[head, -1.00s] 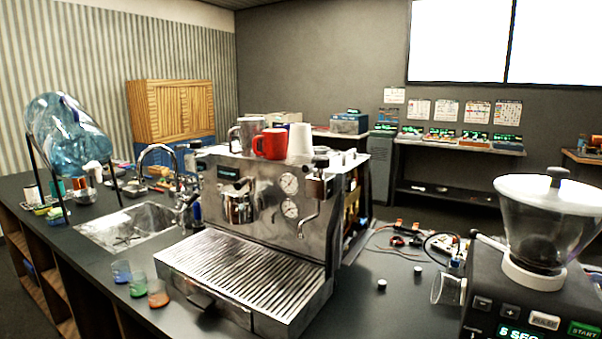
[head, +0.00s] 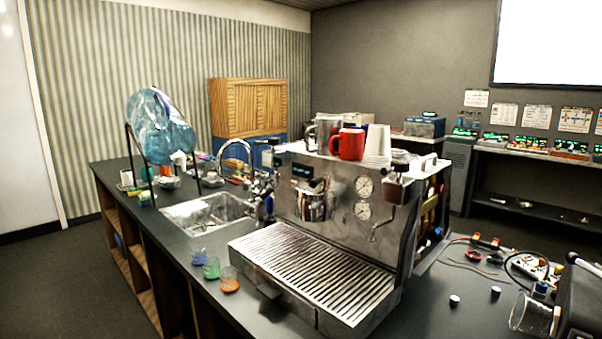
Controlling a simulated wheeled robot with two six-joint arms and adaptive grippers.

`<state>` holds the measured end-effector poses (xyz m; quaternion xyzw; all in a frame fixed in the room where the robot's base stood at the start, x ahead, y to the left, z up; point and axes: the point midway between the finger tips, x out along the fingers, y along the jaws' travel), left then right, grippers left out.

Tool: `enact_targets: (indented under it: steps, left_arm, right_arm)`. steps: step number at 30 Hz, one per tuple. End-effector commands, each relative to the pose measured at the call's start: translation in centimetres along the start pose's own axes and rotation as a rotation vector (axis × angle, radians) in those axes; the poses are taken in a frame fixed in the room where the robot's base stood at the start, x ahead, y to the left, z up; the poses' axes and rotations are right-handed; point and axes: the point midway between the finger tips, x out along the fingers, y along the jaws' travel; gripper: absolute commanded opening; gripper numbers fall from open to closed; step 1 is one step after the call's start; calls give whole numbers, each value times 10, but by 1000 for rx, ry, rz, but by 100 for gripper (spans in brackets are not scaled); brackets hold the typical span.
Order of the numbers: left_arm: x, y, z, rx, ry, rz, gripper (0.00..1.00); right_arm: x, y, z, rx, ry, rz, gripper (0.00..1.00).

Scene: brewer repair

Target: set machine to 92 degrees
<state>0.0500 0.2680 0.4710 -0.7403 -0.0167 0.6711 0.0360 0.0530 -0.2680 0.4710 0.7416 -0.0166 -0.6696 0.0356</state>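The espresso machine (head: 335,215) stands on the dark counter in the middle of the head view. Its front faces me at an angle. A small dark display (head: 302,171) with faint lit characters sits at its upper left front; the characters are too small to read. Two round gauges (head: 363,198) are on the front, right of the group head (head: 313,202). The slatted drip tray (head: 310,267) juts out at the front. The right side of the machine looks open, with parts showing inside. Neither of my grippers is in view.
A red mug (head: 347,144), a metal pitcher and stacked white cups stand on top of the machine. A sink (head: 207,212), small coloured glasses (head: 230,280) and a tilted water bottle (head: 158,124) are to the left. Cables, tools and a cropped grinder (head: 580,305) are at right.

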Motion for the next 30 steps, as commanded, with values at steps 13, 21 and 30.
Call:
enact_targets:
  steps: [13,21,30]
  left_arm:
    - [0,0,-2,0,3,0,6]
    - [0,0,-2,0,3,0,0]
    - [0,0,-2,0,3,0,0]
  right_arm:
    - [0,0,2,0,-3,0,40]
    - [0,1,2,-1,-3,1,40]
    - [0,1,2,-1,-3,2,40]
